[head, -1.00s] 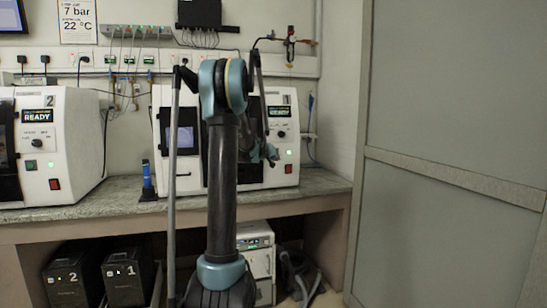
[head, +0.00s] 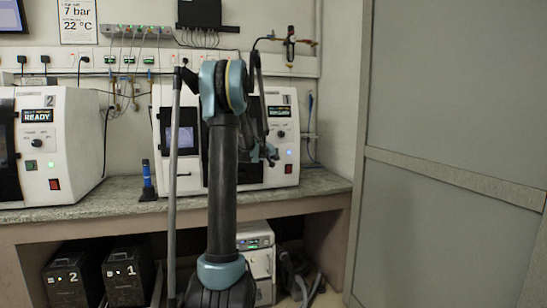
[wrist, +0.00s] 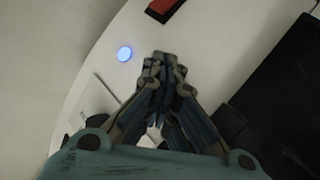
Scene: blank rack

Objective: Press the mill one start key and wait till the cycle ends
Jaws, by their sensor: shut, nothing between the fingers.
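Mill one (head: 165,95) is the white machine on the bench behind my arm, marked 1 at its upper right. Its round start key (head: 289,154) glows blue; in the wrist view the blue key (wrist: 124,53) sits left of my fingertips on the white panel. My gripper (wrist: 163,65) is shut and empty. Its tips are beside the key and not over it. In the head view my gripper (head: 270,155) is just left of the key. Mill one's small display (head: 279,111) is too small to read. My arm hides the middle of the mill.
Mill one's red switch (head: 289,169) is below the key. Mill two (head: 75,130) stands left, its display reading READY and its key (head: 31,165) green. A blue bottle-like item (head: 148,180) stands on the bench (head: 100,200). A grey partition (head: 450,120) is at the right.

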